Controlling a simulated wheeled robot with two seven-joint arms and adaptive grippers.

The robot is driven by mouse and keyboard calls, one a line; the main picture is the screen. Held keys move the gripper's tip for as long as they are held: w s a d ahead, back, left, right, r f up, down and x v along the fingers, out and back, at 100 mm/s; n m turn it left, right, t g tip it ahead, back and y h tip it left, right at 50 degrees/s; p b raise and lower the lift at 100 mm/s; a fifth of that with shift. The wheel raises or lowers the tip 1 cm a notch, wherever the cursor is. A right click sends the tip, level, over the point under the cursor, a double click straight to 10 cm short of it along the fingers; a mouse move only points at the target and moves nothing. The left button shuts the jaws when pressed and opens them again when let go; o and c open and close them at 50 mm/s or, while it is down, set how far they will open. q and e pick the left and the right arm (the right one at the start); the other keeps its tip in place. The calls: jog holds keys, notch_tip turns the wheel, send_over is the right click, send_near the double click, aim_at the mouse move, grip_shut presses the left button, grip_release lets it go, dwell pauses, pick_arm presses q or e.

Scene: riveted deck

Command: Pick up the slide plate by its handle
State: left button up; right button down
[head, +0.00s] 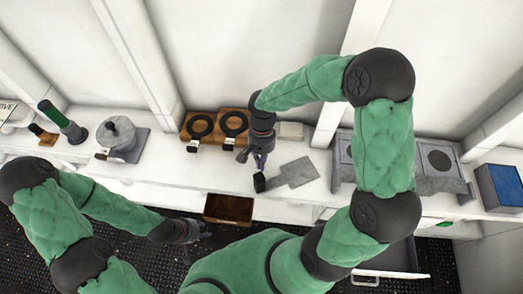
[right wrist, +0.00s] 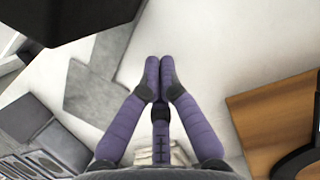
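The slide plate (head: 298,172) is a flat grey plate lying on the white counter. Its narrow end runs to an upright black handle (head: 259,183). In the right wrist view the plate (right wrist: 95,92) lies left of the fingers and the black handle (right wrist: 70,18) fills the upper left. My right gripper (head: 258,166) is just above the handle in the head view. In the right wrist view its fingertips (right wrist: 159,68) meet, with nothing seen between them, apart from the handle. My left gripper (head: 190,232) hangs low in front of the counter; its fingers are unclear.
A wooden board with black rings (head: 200,127) stands behind, left of my right gripper. A pot-like grey device (head: 120,136) is further left. Grey block fixtures (head: 434,163) and a blue-topped box (head: 500,186) are at right. An open brown drawer (head: 228,208) juts from the counter front.

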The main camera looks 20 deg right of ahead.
aim_at(259, 180)
jog(key=shift+s+a+r, duration=0.1)
jog(key=shift+s+a, duration=0.3)
jog(key=shift+s, duration=0.3)
jog(key=shift+s+a+r, duration=0.1)
jog(key=shift+s+a, duration=0.3)
jog(key=shift+s, duration=0.25)
jog(key=shift+s+a, duration=0.4)
jog(key=shift+s, duration=0.3)
jog(key=shift+s+a, duration=0.4)
jog(key=shift+s, duration=0.3)
jog(key=shift+w+d, duration=0.1)
jog(key=shift+w, duration=0.05)
